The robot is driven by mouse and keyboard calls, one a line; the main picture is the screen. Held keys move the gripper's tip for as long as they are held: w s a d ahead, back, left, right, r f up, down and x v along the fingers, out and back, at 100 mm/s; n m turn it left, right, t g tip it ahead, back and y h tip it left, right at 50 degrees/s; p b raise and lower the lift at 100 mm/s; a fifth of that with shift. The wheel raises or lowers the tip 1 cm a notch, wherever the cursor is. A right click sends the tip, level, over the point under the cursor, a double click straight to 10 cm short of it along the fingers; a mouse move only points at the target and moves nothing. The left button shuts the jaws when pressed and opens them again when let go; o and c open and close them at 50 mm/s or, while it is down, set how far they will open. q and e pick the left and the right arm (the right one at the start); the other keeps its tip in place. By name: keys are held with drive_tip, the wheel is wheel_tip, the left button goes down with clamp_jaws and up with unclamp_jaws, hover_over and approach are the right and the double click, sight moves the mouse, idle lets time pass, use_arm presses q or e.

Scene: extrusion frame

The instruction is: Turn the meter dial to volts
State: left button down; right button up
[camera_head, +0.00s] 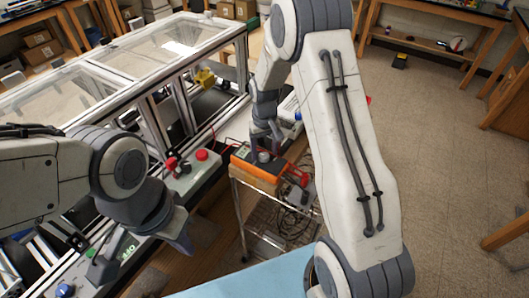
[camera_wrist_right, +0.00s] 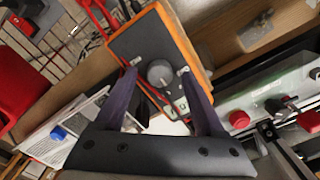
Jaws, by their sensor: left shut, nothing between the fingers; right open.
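The meter (camera_head: 256,171) is an orange-edged box with a dark face on top of a small wire cart. Its round grey dial (camera_wrist_right: 160,73) shows in the right wrist view, and also in the head view (camera_head: 264,157). My right gripper (camera_wrist_right: 158,70) is open, with one fingertip on each side of the dial. A gap shows between each finger and the dial, and contact cannot be seen. Which mark the dial points to is too small to read. My left gripper (camera_head: 183,240) is shut and empty, over the control panel at the lower left.
The wire cart (camera_head: 262,238) holds cables below the meter. Red leads (camera_wrist_right: 97,20) run beside the meter. A control panel with a red button (camera_head: 202,155) stands left of it, by the glazed extrusion frame (camera_head: 130,52). Open floor (camera_head: 445,130) lies right.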

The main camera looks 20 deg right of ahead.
sight(264, 155)
wheel_tip(264, 155, up, 10)
drive_tip(key=b, duration=0.2)
drive_tip(key=shift+f, duration=0.15)
